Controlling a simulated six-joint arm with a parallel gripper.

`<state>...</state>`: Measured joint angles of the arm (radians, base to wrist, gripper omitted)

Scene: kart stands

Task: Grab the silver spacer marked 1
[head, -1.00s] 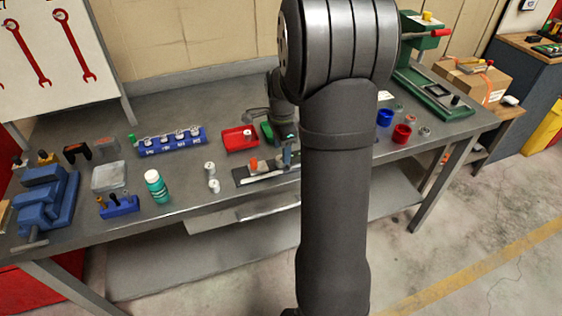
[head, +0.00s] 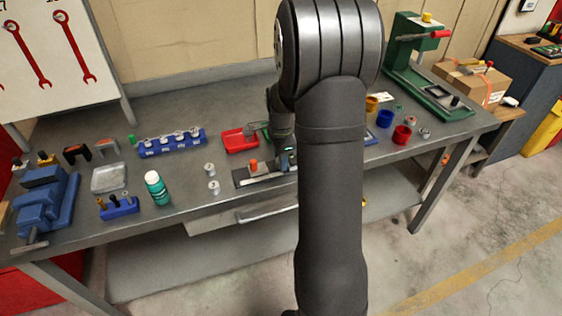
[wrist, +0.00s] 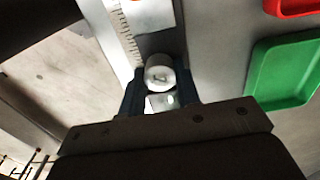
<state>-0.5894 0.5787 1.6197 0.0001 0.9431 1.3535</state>
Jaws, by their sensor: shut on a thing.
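My gripper (wrist: 159,88) is shut on a silver spacer (wrist: 158,74), whose round end face shows between the fingers in the wrist view. A dark mark shows on that face, too blurred to read surely as a 1. A second pale shape sits just below it between the fingers; I cannot tell if it is part of the same spacer. In the head view my gripper (head: 287,160) is low over the bench at the right end of a flat grey plate (head: 242,181). My arm hides much of it, and the held spacer is not clear there.
Two small silver cylinders (head: 211,178) stand left of the plate. An orange-topped piece (head: 253,165) is on the plate. A red tray (head: 240,139) lies behind; a green tray (wrist: 285,75) is beside the gripper. Red (head: 402,134) and blue (head: 385,117) cups stand right.

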